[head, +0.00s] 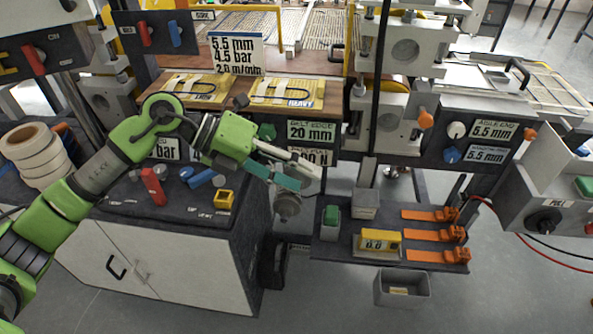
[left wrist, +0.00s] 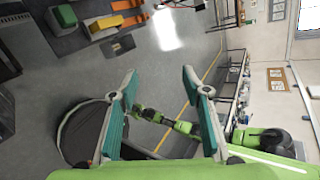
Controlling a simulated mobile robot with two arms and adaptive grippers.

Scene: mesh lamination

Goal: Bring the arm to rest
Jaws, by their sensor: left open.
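My left arm (head: 128,138) is green and grey and reaches in from the left. My left gripper (head: 302,170) hangs in front of the machine, above the floor gap between the white cabinet and the low dark shelf. Its teal fingers point to the right and slightly down. In the left wrist view the two fingers of the left gripper (left wrist: 159,76) stand wide apart, with nothing between them. Green arm links also show beyond the fingers in that view; no right gripper can be made out.
The dark shelf holds orange tools (head: 432,214) and a yellow gauge (head: 380,240). A grey bin (head: 402,288) stands below it. Bare floor lies in front.

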